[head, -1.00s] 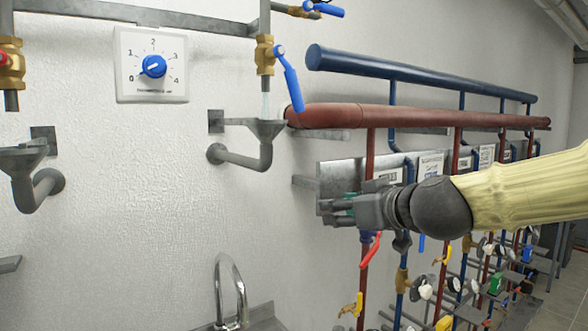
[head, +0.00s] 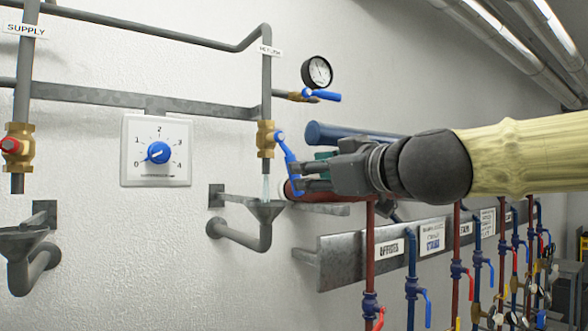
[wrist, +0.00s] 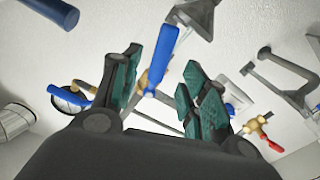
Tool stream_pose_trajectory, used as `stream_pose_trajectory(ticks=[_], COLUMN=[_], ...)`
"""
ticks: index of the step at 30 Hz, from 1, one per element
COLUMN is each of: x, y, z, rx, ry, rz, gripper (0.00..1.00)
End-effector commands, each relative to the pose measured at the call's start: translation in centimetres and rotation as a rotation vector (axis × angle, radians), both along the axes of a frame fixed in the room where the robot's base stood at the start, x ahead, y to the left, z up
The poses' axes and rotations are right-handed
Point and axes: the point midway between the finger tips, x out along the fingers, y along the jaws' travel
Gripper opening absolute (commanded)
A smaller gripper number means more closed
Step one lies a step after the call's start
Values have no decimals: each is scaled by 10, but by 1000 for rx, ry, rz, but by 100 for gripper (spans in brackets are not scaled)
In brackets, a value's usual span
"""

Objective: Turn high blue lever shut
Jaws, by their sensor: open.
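The brass valve (head: 265,139) on the return pipe has a long blue lever (head: 285,152) that slants down and right. My gripper (head: 303,176) is at the lower part of this lever, its fingers overlapping it in the head view. In the wrist view the blue lever (wrist: 163,52) stands between my open green-padded fingers, with a gap to the right finger; contact on the left cannot be told. A second, higher blue lever (head: 324,96) lies flat below a round gauge; it also shows in the wrist view (wrist: 68,94), outside my left finger.
A stream of water falls from the return pipe into a grey funnel (head: 265,208). A dial (head: 157,150) and a red-handled supply valve (head: 17,147) are to the left.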

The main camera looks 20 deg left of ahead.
Motion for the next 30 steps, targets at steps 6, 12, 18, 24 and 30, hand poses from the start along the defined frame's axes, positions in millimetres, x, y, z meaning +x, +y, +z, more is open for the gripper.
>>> stream_pose_trajectory(ticks=[6,12,18,24,30], x=[14,27,36,40,41], y=[19,35,47,52,52], z=[1,0,1,-1,-1], rx=[0,1,0,0,0], ry=[3,3,1,2,0], rz=[2,2,1,1,0], gripper=[44,44,44,44,44])
